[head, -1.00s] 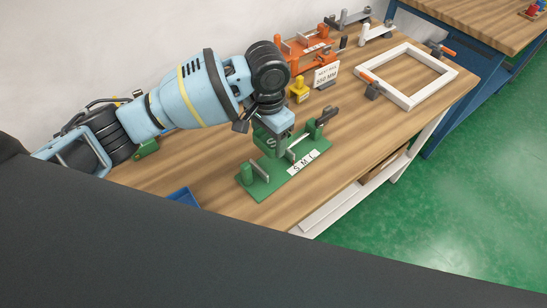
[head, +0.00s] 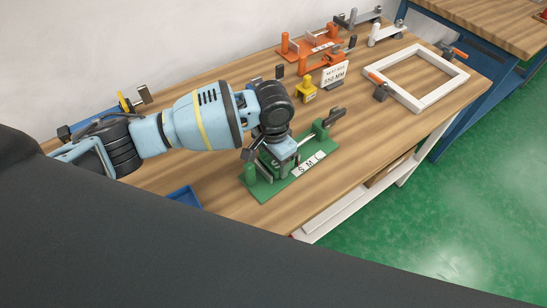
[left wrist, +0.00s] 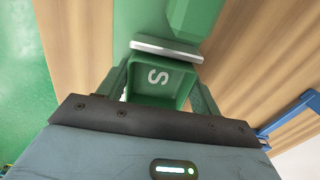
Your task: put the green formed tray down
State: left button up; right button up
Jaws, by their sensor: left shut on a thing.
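The green formed tray (left wrist: 158,80), marked with a white S, sits between the fingers of my left gripper (left wrist: 162,92) in the left wrist view. The gripper is shut on it. In the head view the tray (head: 277,164) is mostly hidden below my left gripper (head: 284,160). It is low over the left part of a green fixture (head: 262,190) with an S M L label (head: 308,165). A pale bar (left wrist: 165,49) crosses close to the tray's edge in the left wrist view. I cannot tell whether the tray touches the fixture. My right gripper is not seen.
Behind the fixture stand a yellow block (head: 306,94), a 550 MM sign (head: 335,73) and an orange fixture (head: 311,43). A white frame (head: 438,99) lies at the right. A blue bin (head: 184,196) is at the front left. Wood right of the green fixture is clear.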

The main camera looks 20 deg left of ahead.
aim_at(274, 166)
pick_arm(q)
jog(key=shift+f, duration=0.1)
jog(key=o, duration=1.1)
jog(key=shift+c, duration=0.2)
notch_tip(274, 166, up, 12)
jog(key=p, duration=0.1)
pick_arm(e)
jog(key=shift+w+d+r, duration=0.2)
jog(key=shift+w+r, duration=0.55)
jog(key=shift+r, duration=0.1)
